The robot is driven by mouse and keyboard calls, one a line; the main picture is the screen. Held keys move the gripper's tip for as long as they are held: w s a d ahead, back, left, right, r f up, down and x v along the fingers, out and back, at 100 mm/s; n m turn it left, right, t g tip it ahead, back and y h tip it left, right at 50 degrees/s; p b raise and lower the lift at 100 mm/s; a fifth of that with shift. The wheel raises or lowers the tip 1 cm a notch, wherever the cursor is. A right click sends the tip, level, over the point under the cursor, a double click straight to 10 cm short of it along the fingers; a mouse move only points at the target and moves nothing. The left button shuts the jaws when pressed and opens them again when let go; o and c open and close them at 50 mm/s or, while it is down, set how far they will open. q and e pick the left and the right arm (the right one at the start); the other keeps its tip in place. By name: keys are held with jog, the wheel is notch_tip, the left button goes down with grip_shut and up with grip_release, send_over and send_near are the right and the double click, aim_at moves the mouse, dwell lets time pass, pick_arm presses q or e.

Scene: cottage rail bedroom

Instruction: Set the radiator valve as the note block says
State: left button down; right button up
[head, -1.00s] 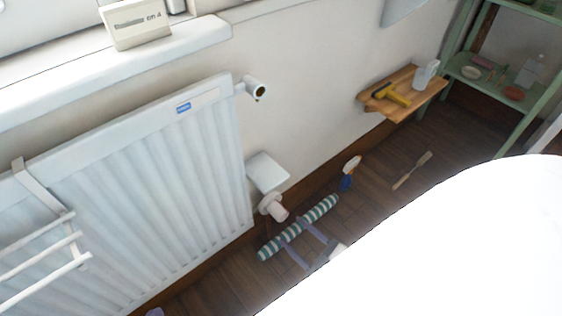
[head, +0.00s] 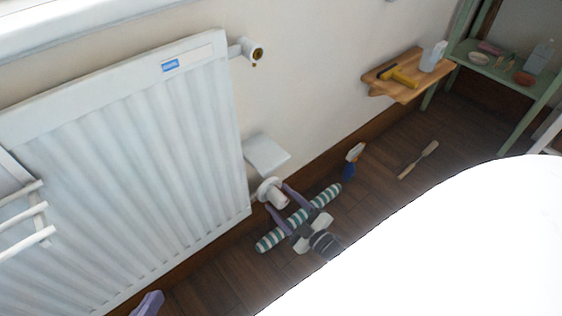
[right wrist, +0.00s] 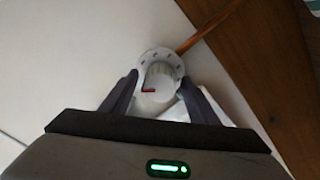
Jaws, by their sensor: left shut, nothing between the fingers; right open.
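The white radiator valve (head: 273,193) sticks out low at the right end of the radiator (head: 130,165). In the right wrist view its round knob (right wrist: 160,72) shows dark marks around the collar and a red pointer line, directed left in the picture; the marks are too small to read. My right gripper (head: 277,196) is open, with one finger on each side of the knob; I cannot tell if they touch it. My left gripper (head: 148,303), a purple tip at the bottom left edge, is shut and empty. The note block is out of view.
A green-and-white striped roll (head: 266,243) lies on the floor below my right gripper. A white box (head: 266,152) is on the wall just above the valve. A spray bottle (head: 351,165) and a brush (head: 417,160) are further right. A wooden shelf (head: 405,93) holds a yellow-handled tool.

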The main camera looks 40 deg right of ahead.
jog(key=shift+w, duration=0.35)
jog(key=c, duration=1)
jog(key=shift+c, duration=0.2)
